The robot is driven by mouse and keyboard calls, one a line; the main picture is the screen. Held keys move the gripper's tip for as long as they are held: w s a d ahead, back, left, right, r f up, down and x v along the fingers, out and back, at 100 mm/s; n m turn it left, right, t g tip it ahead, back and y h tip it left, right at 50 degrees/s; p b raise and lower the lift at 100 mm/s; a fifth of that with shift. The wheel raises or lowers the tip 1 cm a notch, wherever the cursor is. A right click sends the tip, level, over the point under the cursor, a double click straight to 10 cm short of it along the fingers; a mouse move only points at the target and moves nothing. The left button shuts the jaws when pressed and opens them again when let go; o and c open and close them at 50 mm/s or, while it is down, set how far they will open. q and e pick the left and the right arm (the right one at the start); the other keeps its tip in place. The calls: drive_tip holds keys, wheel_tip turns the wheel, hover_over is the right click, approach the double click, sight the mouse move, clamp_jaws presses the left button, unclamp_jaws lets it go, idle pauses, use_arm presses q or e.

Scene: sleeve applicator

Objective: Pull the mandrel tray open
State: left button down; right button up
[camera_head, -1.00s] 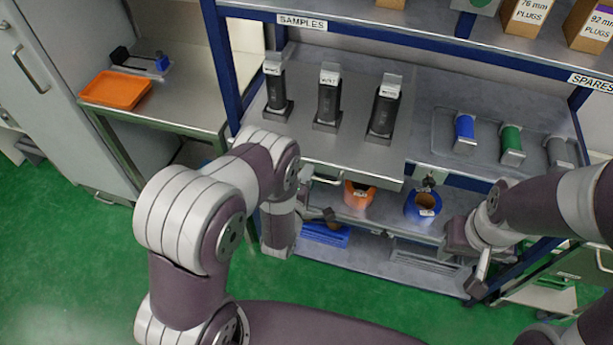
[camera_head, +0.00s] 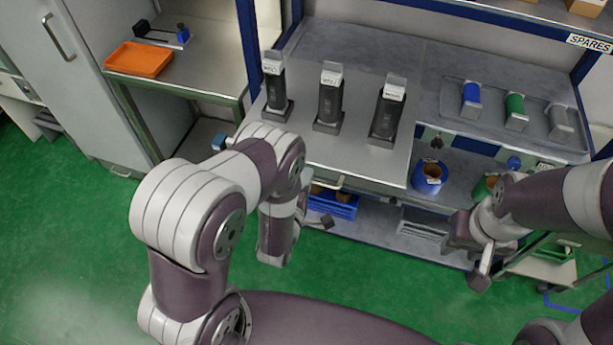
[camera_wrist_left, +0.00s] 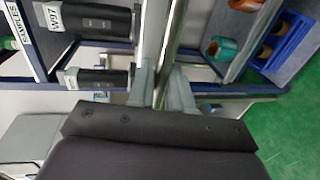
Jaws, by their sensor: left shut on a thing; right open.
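The mandrel tray (camera_head: 340,160) is a grey metal drawer with three upright black mandrels (camera_head: 330,100) standing on it in a row. It sticks out of the blue-framed rack towards me. Its front bar handle (camera_head: 338,184) shows beside my left wrist. My left gripper (camera_wrist_left: 165,88) is shut on this handle in the left wrist view. In the head view its fingers are mostly hidden by my own arm. My right gripper (camera_head: 482,268) is open and empty in front of the rack's lower right, apart from the tray.
Blue, green and grey spools (camera_head: 515,108) lie in a shallow tray at right. A blue ring (camera_head: 430,176) sits on the shelf below, with a blue bin (camera_head: 335,205) lower down. A side bench with an orange tray (camera_head: 140,60) stands at left. Green floor in front is clear.

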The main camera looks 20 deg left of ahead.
use_arm(q)
drive_tip(key=shift+s+f, duration=0.1)
drive_tip(key=shift+s, duration=0.5)
use_arm(e)
drive_tip(key=shift+s, duration=0.3)
use_arm(q)
drive_tip(key=c, duration=1.2)
unclamp_jaws()
drive_tip(key=shift+c, duration=0.2)
drive_tip(key=shift+w, duration=0.1)
